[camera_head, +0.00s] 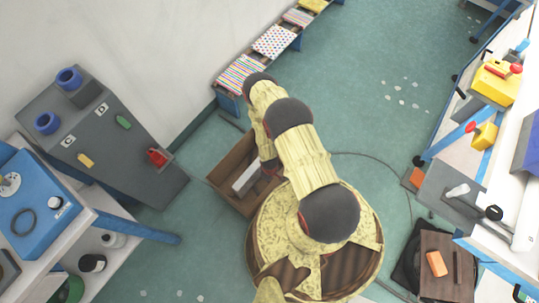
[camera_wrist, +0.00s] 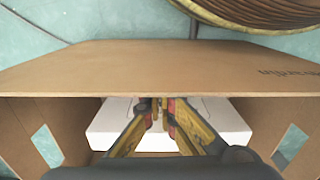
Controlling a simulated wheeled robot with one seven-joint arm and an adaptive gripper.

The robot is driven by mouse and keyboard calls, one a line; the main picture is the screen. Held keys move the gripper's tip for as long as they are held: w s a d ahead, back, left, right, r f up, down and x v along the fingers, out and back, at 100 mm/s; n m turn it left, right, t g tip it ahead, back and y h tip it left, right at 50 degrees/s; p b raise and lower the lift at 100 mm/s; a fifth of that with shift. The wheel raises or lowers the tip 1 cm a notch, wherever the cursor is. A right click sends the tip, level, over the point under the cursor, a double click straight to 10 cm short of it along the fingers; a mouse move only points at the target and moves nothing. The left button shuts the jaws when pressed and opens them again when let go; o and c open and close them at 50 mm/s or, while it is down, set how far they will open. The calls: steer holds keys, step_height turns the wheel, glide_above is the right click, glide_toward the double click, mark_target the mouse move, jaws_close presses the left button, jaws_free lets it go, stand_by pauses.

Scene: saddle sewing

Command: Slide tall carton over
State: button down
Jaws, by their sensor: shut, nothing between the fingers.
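A brown open-topped cardboard carton (camera_head: 229,196) stands on the floor against my base in the head view. Its broad wall (camera_wrist: 150,68) spans the wrist view, with side walls that have hand holes. A white block-like thing (camera_head: 246,178) lies inside it; it also shows in the wrist view (camera_wrist: 106,124). My gripper (camera_wrist: 160,104) is shut and empty, with its yellow fingers pointing into the carton over the white thing. I cannot tell whether the fingertips touch the white thing or the wall. In the head view my arm mostly hides the gripper.
A grey cabinet (camera_head: 105,140) with blue cups and a blue machine bench (camera_head: 40,215) stand at left. A low rack with patterned cloths (camera_head: 240,74) runs along the wall. A workbench with tools (camera_head: 470,190) is at right. Green floor (camera_head: 370,80) is clear at upper middle.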

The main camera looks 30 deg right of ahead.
steer(key=shift+s, duration=0.15)
steer(key=w+a+r+p, duration=0.1)
steer(key=w+r, duration=0.3)
steer(key=r, duration=0.6)
steer(key=shift+a+p, duration=0.2)
steer(key=shift+p, duration=0.6)
